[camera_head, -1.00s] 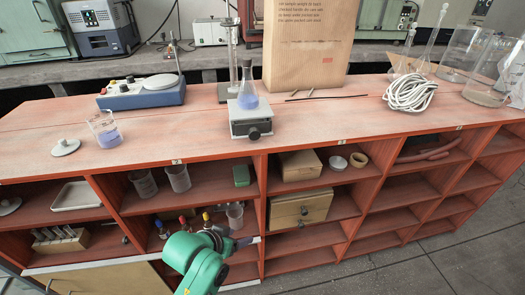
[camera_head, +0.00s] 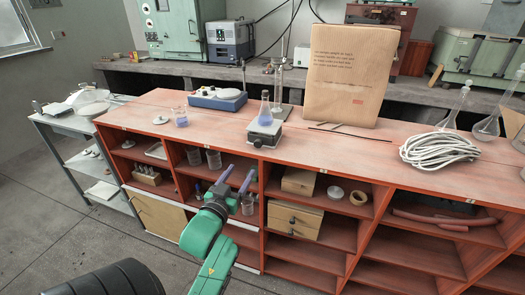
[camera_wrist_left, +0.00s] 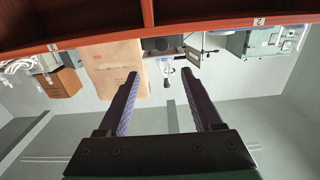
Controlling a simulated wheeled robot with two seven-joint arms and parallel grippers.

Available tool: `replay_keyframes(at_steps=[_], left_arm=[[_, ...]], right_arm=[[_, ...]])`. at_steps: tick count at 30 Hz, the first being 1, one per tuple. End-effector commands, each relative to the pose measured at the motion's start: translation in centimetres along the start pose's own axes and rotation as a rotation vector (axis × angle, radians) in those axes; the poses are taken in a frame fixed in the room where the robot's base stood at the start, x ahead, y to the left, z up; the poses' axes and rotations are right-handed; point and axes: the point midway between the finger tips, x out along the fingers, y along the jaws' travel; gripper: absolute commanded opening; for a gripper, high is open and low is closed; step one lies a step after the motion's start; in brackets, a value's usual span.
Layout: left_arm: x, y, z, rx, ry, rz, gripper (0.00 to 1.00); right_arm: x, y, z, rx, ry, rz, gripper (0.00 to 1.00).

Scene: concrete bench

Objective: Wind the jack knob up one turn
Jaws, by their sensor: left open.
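The small grey lab jack (camera_head: 264,134) stands near the front edge of the red bench top (camera_head: 330,148). Its dark knob (camera_head: 258,143) is on the side toward me. A flask with blue liquid (camera_head: 265,108) stands on the jack. My left gripper (camera_head: 238,177) is open and empty in front of the shelves, below the jack and apart from the knob. In the left wrist view its two fingers (camera_wrist_left: 160,73) point ahead with a gap between them. The flask (camera_wrist_left: 167,66) shows there beyond the fingertips; the knob is not clear. My right gripper is out of view.
Coiled white cord (camera_head: 438,150) lies at right. The bench top is clear just left of the jack.

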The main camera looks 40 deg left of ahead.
Motion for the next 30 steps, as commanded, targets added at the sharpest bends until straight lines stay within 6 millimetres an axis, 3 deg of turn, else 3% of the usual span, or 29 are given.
replay_keyframes(at_steps=[12, 15, 19, 26, 30], left_arm=[[10.5, 0.0, -0.1, 0.0, 0.001, 0.0, 0.67], [12.3, 0.1, 0.0, 0.0, -0.002, 0.0, 0.67], [13.5, 0.0, 0.0, 0.0, -0.002, 0.0, 0.67], [13.6, 0.1, 0.1, 0.0, -0.003, 0.001, 0.67], [13.6, 0.1, 0.1, 0.0, -0.003, 0.001, 0.17]], right_arm=[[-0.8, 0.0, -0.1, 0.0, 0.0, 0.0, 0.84], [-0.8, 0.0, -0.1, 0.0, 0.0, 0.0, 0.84], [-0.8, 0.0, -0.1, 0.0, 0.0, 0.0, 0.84], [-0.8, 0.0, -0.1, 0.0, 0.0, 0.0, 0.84], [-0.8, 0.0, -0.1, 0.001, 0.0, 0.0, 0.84]])
